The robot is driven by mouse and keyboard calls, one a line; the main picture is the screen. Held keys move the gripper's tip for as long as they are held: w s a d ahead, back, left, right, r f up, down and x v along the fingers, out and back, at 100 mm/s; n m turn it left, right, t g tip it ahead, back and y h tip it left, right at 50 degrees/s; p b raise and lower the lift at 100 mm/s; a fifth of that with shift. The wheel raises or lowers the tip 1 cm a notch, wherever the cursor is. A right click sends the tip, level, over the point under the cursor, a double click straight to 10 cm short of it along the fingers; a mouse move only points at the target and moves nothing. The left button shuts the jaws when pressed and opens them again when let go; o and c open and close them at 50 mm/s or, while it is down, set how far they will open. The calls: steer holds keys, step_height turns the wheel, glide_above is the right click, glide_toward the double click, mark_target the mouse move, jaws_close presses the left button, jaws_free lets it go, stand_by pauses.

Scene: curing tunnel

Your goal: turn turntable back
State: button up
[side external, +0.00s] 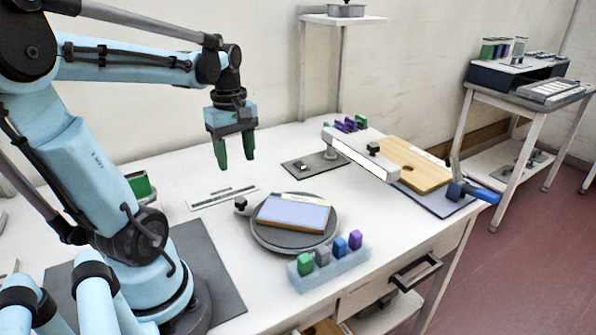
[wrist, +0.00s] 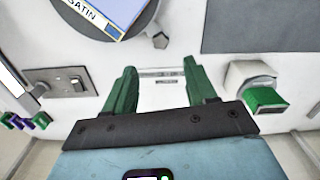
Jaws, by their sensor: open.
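The turntable (side external: 262,236) is a dark grey round plate on the white table. A wooden block with a pale blue top (side external: 292,213) lies on it. A small dark knob (side external: 241,203) sticks out at the turntable's left edge. In the wrist view, part of the turntable (wrist: 146,20) shows at the top, with the knob (wrist: 160,40) at its rim and the block (wrist: 95,15) marked "SATIN". My gripper (side external: 234,166) has green fingers and is open and empty, above the table behind the turntable. It also shows in the wrist view (wrist: 160,75).
A rack (side external: 330,272) with several coloured blocks stands in front of the turntable. A white bar lamp (side external: 360,155) and a wooden board (side external: 425,172) are at the right. A flat ruler-like strip (side external: 222,197) lies left of the turntable. A grey plate (side external: 312,165) lies behind.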

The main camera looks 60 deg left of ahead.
mark_target(241, 201)
steer(key=shift+f, duration=5.5)
jaws_close()
